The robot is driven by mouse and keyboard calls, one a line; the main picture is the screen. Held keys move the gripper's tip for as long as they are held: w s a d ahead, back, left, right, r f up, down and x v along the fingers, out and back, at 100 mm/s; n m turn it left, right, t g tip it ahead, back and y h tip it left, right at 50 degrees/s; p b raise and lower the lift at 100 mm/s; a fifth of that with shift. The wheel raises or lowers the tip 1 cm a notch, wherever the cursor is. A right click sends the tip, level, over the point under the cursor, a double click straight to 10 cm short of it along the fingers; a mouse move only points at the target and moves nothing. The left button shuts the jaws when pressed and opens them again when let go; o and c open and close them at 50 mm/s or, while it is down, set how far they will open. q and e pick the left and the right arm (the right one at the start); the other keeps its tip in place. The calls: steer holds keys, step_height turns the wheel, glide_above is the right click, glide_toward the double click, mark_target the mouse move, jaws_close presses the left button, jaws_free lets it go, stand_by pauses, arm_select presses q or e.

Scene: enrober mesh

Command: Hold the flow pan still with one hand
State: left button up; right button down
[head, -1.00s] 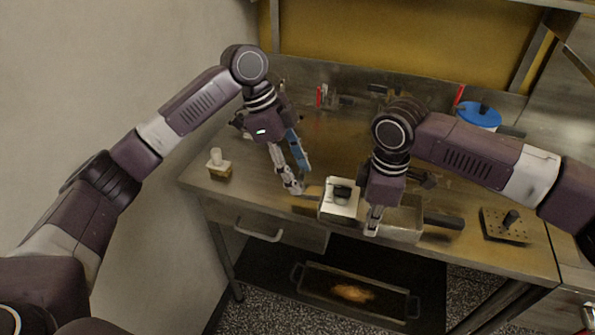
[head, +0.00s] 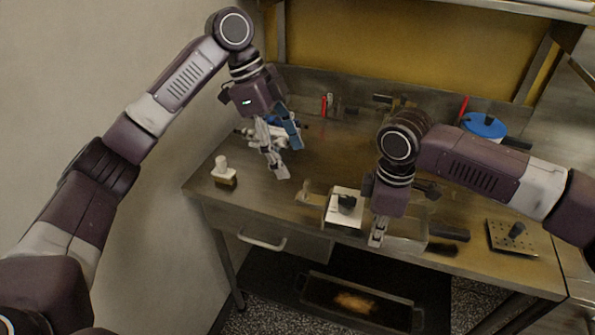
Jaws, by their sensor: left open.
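A shallow metal pan (head: 408,243), which looks like the flow pan, sits at the bench's front edge with a dark handle (head: 449,232) to its right. My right gripper (head: 376,238) points down at the pan's left end, its fingers close together; whether they grip the rim is not clear. A white square block with a black knob (head: 345,207) stands just left of that gripper. My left gripper (head: 279,166) is open and empty above the bench, left of the block and apart from the pan.
A brush-like block with a white knob (head: 223,173) stands at the bench's left. A perforated plate with a black knob (head: 512,238) lies at the right. A blue-lidded pot (head: 484,126) is at the back right. A long tray (head: 385,312) sits below the bench.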

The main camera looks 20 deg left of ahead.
arm_select(q)
steer(key=v, duration=0.4)
arm_select(e)
steer(key=c, duration=2.1)
jaws_free()
